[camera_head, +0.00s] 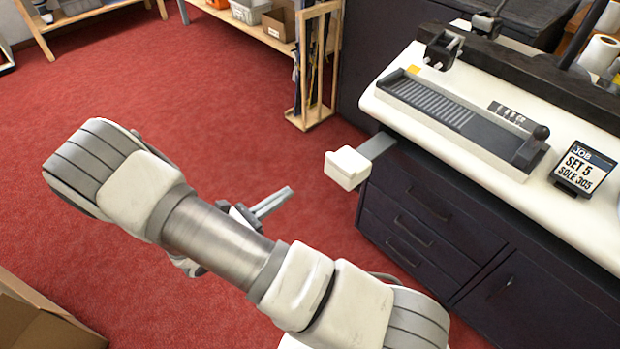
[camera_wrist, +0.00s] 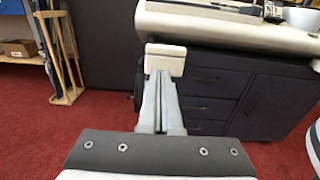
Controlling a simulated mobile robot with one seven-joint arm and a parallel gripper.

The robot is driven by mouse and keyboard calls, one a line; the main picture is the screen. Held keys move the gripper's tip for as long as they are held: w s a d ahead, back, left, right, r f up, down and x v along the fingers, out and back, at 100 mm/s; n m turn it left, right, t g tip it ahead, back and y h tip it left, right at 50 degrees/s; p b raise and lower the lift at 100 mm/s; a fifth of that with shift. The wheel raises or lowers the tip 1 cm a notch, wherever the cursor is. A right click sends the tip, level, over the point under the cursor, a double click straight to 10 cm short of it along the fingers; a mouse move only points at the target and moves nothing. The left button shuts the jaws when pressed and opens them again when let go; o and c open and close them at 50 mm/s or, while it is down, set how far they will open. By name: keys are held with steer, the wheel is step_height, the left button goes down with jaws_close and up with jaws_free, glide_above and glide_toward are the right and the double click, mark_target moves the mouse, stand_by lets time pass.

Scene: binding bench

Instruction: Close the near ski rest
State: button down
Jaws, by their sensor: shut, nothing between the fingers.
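The near ski rest is a white padded block (camera_head: 347,168) on a flat grey bar (camera_head: 377,145). The bar sticks out from under the bench top, so the rest stands pulled out past the dark cabinet front. In the wrist view the white block (camera_wrist: 165,59) shows straight ahead, just beyond my fingertips. My gripper (camera_head: 288,191) is shut and empty, left of and a little below the block in the head view, with a gap of red floor between them. The shut fingers also show in the wrist view (camera_wrist: 160,76); contact cannot be told there.
The bench top (camera_head: 462,138) carries a long grey tool (camera_head: 462,118), a black clamp (camera_head: 441,49) and a job sign (camera_head: 579,170). Dark drawers (camera_head: 417,235) stand below. A wooden ski rack (camera_head: 318,75) stands behind. A cardboard box (camera_head: 40,325) lies lower left. Red floor is open between.

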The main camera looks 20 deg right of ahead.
mark_target(368, 146)
steer(key=b+x, duration=0.3)
steer(key=x, duration=1)
steer(key=shift+s+f, duration=0.1)
steer(key=shift+f, duration=0.05)
steer(key=shift+d+b, duration=0.3)
steer(key=shift+d, duration=0.05)
steer(key=p+x, duration=0.1)
steer(key=x, duration=1.5)
steer(key=shift+d+p, duration=0.3)
steer(key=shift+p, duration=0.1)
steer(key=shift+w+d, duration=0.3)
steer(key=shift+w, duration=0.05)
steer(key=shift+r, duration=0.25)
